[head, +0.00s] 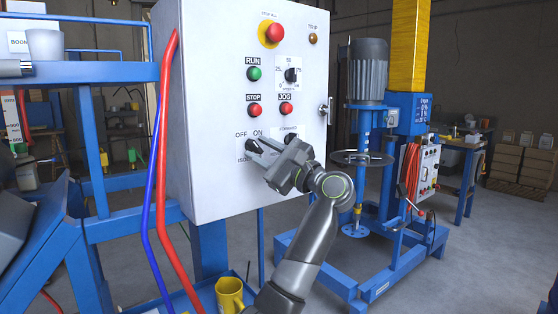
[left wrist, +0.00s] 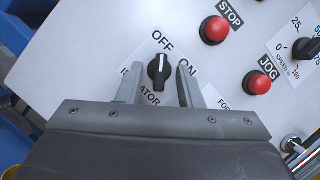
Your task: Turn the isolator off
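The isolator knob (left wrist: 159,72) is a black rotary switch with a white pointer line, low on the white control panel. My left gripper (left wrist: 162,66) is open, with one finger on each side of the knob and a visible gap on both sides. In the head view my left gripper (head: 258,150) is close to the panel's lower left and hides part of the knob area. My right gripper is not in view.
The panel (head: 215,95) also carries a red STOP button (head: 254,110), a red JOG button (head: 285,108), a green RUN button (head: 254,74) and an emergency stop (head: 273,33). A yellow mug (head: 229,294) stands below. The mixer (head: 367,70) stands to the right.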

